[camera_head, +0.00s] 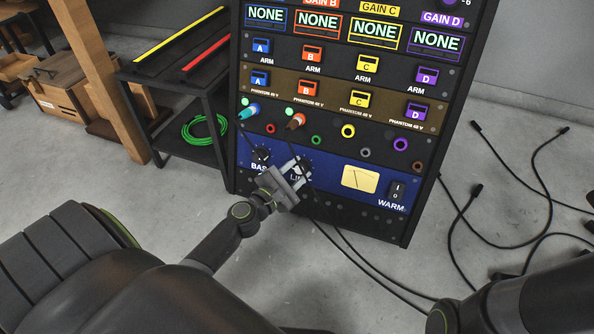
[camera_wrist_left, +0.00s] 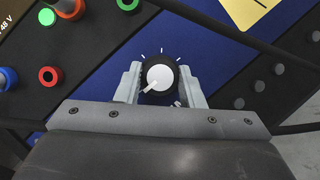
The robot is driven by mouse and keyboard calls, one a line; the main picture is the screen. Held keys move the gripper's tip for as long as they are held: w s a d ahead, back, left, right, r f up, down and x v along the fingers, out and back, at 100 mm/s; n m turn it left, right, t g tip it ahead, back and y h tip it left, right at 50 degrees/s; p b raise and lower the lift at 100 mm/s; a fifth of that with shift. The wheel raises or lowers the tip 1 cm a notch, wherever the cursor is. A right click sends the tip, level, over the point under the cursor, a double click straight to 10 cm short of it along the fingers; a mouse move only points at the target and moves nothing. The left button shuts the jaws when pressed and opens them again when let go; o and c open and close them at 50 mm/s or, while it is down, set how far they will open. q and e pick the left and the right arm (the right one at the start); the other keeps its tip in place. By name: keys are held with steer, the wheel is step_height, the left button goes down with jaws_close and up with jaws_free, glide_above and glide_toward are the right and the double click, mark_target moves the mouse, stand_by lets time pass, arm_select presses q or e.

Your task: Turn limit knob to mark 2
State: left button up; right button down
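The limit knob (camera_wrist_left: 160,77) is a black dial with a white cap and a white pointer, on the blue panel. In the left wrist view the pointer aims down and to the left, and short white tick marks show above the knob. My left gripper (camera_wrist_left: 160,85) has one finger on each side of the knob; I cannot tell whether they touch it. In the head view my left gripper (camera_head: 297,170) is at the limit knob, partly covering it and its label. My right arm shows at the lower right; its gripper is out of view.
Left of the limit knob is the bass knob (camera_head: 261,153). Cables hang from plugs (camera_head: 295,121) above and cross near the gripper. Black cables (camera_head: 500,245) lie on the floor.

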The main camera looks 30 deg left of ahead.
arm_select(q)
steer(key=shift+c, duration=1.2)
